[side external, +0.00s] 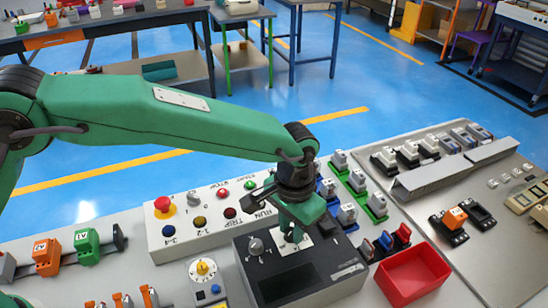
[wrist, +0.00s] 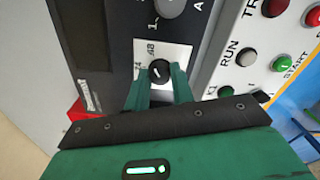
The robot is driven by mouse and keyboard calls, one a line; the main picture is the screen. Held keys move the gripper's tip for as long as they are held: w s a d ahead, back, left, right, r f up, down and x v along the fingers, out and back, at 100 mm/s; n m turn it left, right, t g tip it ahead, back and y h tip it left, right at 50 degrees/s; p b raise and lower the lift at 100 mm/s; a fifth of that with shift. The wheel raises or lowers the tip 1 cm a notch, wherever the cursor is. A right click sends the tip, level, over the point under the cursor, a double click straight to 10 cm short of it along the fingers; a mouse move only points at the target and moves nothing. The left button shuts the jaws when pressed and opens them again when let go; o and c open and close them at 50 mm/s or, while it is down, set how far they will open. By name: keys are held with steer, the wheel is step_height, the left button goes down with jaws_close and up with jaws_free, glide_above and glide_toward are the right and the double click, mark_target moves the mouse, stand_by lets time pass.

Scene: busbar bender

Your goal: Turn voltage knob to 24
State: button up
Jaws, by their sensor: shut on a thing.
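The voltage knob (wrist: 159,71) is a small black round knob with a light pointer mark, on a white label plate (wrist: 176,54) of a dark control box. In the wrist view the marks by it look like "24" and "48", seen sideways. My gripper (wrist: 160,84) is over the plate, with its two green fingers on either side of the knob and shut on it. In the side view my gripper (side external: 291,236) points down at the white plate of the dark box (side external: 300,270), and it hides the knob there.
A grey knob (side external: 256,246) sits left on the same box, above a dark display. A white panel (side external: 200,215) with coloured buttons stands behind. A red bin (side external: 412,275) and several breakers (side external: 385,241) are to the right. A yellow dial (side external: 203,268) is to the left.

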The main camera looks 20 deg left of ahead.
mark_target(291, 231)
steer(key=n, duration=0.5)
steer(key=shift+n, duration=0.3)
steer(key=n, duration=0.5)
steer(key=shift+r, duration=0.1)
stand_by(0.3)
steer(key=o, duration=1)
steer(key=shift+r, duration=3.9)
